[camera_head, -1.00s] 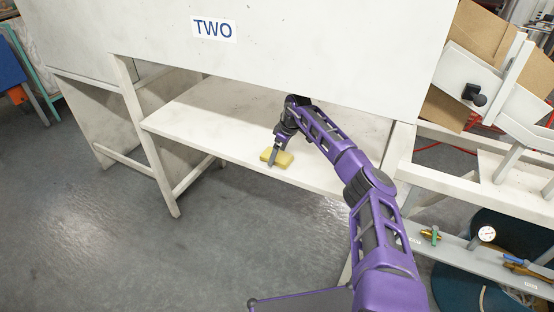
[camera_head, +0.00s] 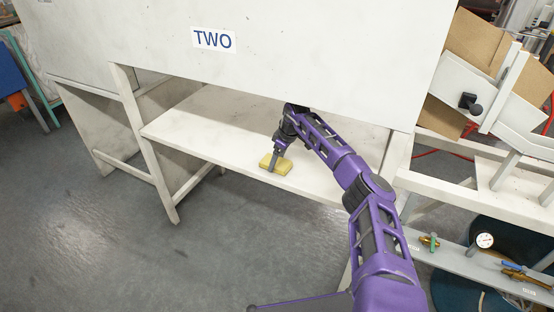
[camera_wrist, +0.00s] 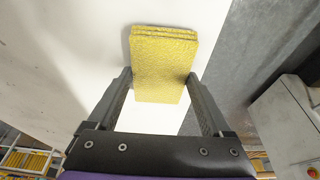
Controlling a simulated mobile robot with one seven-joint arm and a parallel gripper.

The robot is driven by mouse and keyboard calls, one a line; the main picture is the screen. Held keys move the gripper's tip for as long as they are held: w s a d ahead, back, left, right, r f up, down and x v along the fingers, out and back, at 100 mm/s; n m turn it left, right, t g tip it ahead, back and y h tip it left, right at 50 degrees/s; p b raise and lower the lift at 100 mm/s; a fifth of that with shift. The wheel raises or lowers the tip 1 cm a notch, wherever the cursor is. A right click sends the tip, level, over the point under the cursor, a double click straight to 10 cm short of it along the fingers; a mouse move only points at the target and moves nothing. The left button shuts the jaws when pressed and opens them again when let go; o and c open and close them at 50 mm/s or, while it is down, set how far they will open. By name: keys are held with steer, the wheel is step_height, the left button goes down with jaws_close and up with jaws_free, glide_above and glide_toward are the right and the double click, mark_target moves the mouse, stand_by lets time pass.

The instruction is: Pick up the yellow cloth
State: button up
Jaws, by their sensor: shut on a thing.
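The yellow cloth (camera_head: 281,167) is a thick folded pad near the front edge of the white shelf (camera_head: 205,128) under the panel marked TWO. In the wrist view the yellow cloth (camera_wrist: 162,62) lies between the two fingers, its stacked layers showing at the far edge. My gripper (camera_head: 273,164) is at the cloth, shut on it; in the wrist view my gripper (camera_wrist: 160,88) has one finger on each side. Whether the cloth's underside still touches the shelf cannot be told.
The white panel (camera_head: 300,60) overhangs the shelf closely behind and above my arm. Shelf posts (camera_head: 145,140) stand at the left. Grey floor lies open in front.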

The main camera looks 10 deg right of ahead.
steer(key=shift+r+p, duration=0.5)
steer(key=shift+r, duration=0.1)
steer(key=shift+s+d+r+p, duration=0.15)
steer(key=shift+s+d+p, duration=0.05)
steer(key=shift+p, duration=0.35)
steer(key=s+d, duration=0.5)
steer(key=s, duration=0.4)
steer(key=s+d+p, duration=0.1)
steer(key=s+d, duration=0.3)
steer(key=s, duration=0.5)
steer(key=s+d, duration=0.5)
steer(key=s, duration=0.5)
steer(key=shift+d+f, duration=0.35)
steer(key=o, duration=0.7)
steer(key=c, duration=0.5)
steer(key=shift+w+a, duration=0.1)
steer(key=shift+c, duration=0.3)
